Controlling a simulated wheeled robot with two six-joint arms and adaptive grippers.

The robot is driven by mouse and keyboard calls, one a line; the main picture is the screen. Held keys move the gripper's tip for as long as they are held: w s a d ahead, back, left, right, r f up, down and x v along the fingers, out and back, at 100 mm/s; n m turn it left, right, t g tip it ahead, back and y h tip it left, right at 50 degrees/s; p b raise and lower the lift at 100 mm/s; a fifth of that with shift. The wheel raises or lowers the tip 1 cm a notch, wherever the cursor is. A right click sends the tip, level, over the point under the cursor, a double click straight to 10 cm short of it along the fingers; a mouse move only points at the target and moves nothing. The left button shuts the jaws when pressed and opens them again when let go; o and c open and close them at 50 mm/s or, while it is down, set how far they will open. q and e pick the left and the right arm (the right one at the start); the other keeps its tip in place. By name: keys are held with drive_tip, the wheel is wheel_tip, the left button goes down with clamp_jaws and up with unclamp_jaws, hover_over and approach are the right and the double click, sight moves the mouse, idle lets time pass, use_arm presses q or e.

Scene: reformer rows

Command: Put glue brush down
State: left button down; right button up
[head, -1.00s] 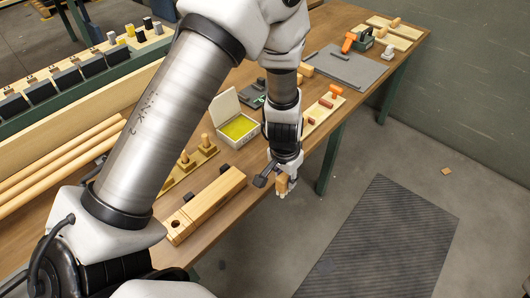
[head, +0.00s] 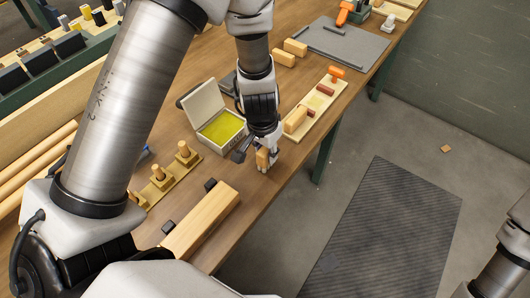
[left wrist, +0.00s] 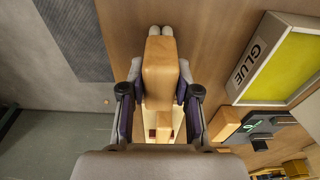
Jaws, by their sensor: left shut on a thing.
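My left gripper (head: 263,163) is shut on a wooden block-shaped piece, which I take to be the glue brush (left wrist: 160,75). The left wrist view shows it between the two fingers, with two pale rounded ends beyond it. Any bristles are hidden or cannot be made out. In the head view, the gripper hangs close to the table's front edge, right of the open glue box (head: 221,128). Whether the brush touches the tabletop (head: 285,165) cannot be told. My right gripper is out of view; only part of that arm shows at the lower right.
A pale board (head: 322,95) with an orange-handled tool and wooden pieces lies beyond the gripper. A long wooden beam (head: 202,217) and a pegged strip (head: 160,180) lie nearer. A grey mat (head: 342,42) is farther back. Bare wood lies around the gripper.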

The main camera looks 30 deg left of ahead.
use_arm(q)
drive_tip(key=shift+d+r, duration=0.1)
drive_tip(key=shift+r, duration=0.05)
drive_tip(key=shift+s+f, duration=0.1)
drive_tip(key=shift+f, duration=0.15)
drive_tip(key=c, duration=0.9)
unclamp_jaws()
drive_tip(key=shift+o, duration=0.2)
wheel_tip(320, 180, up, 5)
drive_tip(key=p, duration=0.3)
wheel_tip(320, 180, up, 7)
drive_tip(key=s+p, duration=0.1)
drive_tip(key=shift+s+r, duration=0.15)
drive_tip(key=shift+r, duration=0.05)
